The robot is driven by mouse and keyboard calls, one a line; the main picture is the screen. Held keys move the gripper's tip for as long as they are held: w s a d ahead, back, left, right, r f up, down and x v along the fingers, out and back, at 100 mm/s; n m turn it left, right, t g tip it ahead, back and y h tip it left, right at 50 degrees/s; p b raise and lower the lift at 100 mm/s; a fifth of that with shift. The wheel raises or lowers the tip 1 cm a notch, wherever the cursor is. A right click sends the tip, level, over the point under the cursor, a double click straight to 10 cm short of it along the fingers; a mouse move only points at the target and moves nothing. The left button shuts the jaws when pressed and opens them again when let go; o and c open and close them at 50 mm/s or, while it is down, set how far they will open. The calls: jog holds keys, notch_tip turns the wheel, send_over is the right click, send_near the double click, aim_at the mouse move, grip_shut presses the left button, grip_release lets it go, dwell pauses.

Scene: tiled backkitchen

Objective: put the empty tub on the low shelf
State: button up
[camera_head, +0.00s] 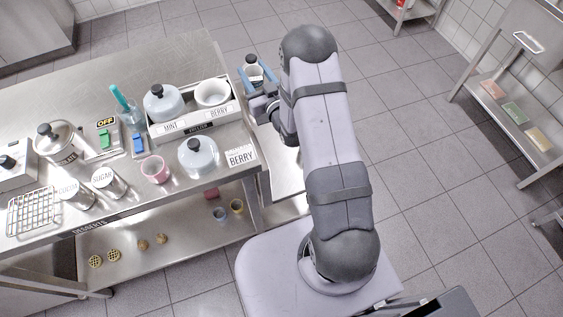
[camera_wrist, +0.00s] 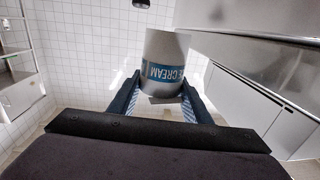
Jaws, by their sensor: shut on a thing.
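My gripper (camera_wrist: 160,98) is shut on a pale tub (camera_wrist: 166,48) with a blue band reading "ICE CREAM", which looks upside down in the wrist view. In the head view, my gripper (camera_head: 260,80) and the tub (camera_head: 253,72) are beyond the right edge of the steel table, beside a tray. The tub's inside cannot be made out. A low shelf (camera_head: 185,250) runs beneath the table, with small waffle-like discs, brown lumps and small cups on it. My gripper is well away from this shelf.
The table's tray (camera_head: 190,135) holds a lidded pot (camera_head: 162,103) and a white bowl (camera_head: 212,92), with MINT and BERRY labels. Another lidded pot (camera_head: 198,155), canisters and a wire rack (camera_head: 32,210) crowd the tabletop. A rack with coloured blocks (camera_head: 515,112) stands right, across open floor.

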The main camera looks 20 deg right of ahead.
jog(key=s+d+f+m+h+p, duration=0.2)
jog(key=s+f+p, duration=0.6)
jog(key=s+f, duration=0.8)
jog(key=shift+d+f+h+p, duration=0.3)
jog(key=shift+h+p, duration=0.05)
jog(key=shift+h, duration=0.25)
jog(key=shift+f+b, duration=1.9)
jog(key=shift+f, duration=2.15)
